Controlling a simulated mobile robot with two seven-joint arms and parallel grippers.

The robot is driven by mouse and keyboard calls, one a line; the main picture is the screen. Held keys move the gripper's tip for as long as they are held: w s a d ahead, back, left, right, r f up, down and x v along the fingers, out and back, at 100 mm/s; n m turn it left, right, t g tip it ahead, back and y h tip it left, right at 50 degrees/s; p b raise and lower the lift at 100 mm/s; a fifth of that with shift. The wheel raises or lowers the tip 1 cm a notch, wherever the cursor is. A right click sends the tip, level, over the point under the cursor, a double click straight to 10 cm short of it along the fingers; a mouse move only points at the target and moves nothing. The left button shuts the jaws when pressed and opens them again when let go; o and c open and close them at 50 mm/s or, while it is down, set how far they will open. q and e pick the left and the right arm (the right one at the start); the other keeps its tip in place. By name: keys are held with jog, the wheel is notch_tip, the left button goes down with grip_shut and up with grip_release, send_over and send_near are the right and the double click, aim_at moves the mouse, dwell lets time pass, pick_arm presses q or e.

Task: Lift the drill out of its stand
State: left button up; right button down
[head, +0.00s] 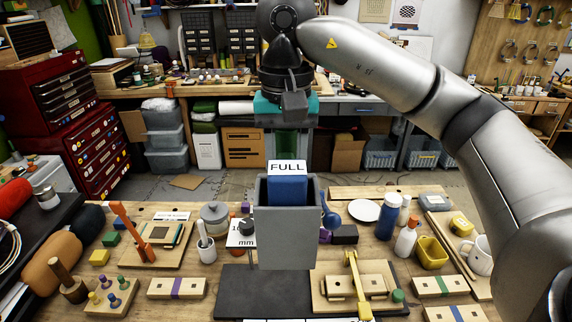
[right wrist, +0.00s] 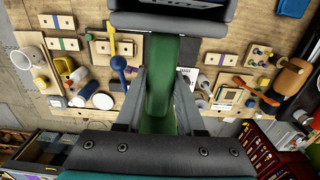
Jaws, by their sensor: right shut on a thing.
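My right gripper (head: 287,148) points down at the middle of the head view and is shut on a green upright part, which looks like the drill's handle (right wrist: 160,82). In the right wrist view, the two fingers press its sides, and its far end meets a dark, rounded block. A grey open-topped box (head: 288,238), which may be the stand, is in front of and below the gripper in the head view. A blue block (head: 288,190) sits in it under a white FULL label. I cannot tell whether the drill touches the box. My left gripper is not in view.
The wooden bench holds a blue bottle (head: 390,212), a yellow bin (head: 431,255), a yellow hammer (head: 357,280) and an orange tool (head: 128,229). A dark mat (head: 235,290) lies below the grey box. A red tool chest (head: 62,118) stands at the left.

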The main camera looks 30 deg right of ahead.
aim_at(286, 210)
jog(key=shift+s+a+r, duration=0.1)
jog(key=shift+s+a, duration=0.6)
jog(key=shift+s, duration=0.45)
jog(key=shift+s+a+f, duration=0.1)
jog(key=shift+s+a, duration=0.65)
jog(key=shift+s, duration=0.4)
jog(key=shift+s+a+r, duration=0.1)
jog(key=shift+s+a, duration=0.6)
jog(key=shift+s, duration=0.45)
jog(key=shift+b, duration=0.3)
